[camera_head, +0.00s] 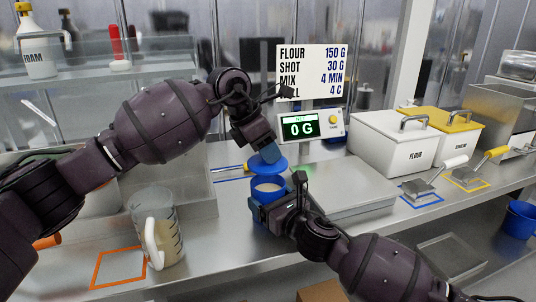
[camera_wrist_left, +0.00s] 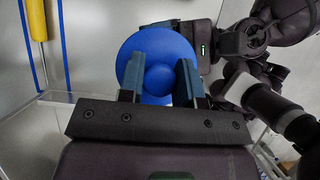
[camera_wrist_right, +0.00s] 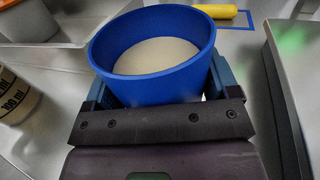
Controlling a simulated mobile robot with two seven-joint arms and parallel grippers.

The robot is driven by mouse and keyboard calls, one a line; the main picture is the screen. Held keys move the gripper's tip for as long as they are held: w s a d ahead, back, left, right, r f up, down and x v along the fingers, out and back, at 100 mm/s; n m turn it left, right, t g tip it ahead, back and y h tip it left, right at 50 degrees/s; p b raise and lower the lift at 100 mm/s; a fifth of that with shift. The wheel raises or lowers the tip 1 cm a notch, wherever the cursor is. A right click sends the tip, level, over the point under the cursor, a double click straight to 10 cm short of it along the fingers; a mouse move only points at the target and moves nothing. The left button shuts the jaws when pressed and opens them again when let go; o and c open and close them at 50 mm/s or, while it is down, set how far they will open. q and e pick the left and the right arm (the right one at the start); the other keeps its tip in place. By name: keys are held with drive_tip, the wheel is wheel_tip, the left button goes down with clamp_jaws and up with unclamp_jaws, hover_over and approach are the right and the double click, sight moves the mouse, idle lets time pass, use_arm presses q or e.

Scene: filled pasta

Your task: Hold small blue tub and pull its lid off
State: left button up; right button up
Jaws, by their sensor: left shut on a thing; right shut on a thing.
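The small blue tub (camera_head: 269,188) stands in the middle of the head view, with pale powder in it. My right gripper (camera_head: 268,203) is shut on the tub's sides; the right wrist view shows the open tub (camera_wrist_right: 150,85) between its fingers. The blue lid (camera_head: 267,166) is above the tub, apart from it and slightly tilted. My left gripper (camera_head: 268,153) is shut on the lid's raised knob; the left wrist view shows the round lid (camera_wrist_left: 130,72) between the fingers. The tub's underside is hidden by my right gripper.
A scale with a 0 G display (camera_head: 302,127) stands behind. A measuring jug (camera_head: 158,228) stands at left near an orange outline (camera_head: 120,268). White FLOUR bin (camera_head: 390,145), yellow-lidded bin (camera_head: 440,123) and scoops (camera_head: 422,189) are at right.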

idle(0.3)
drive_tip(key=o, duration=1)
drive_tip(key=shift+s+d, duration=0.1)
drive_tip(key=shift+d, duration=0.05)
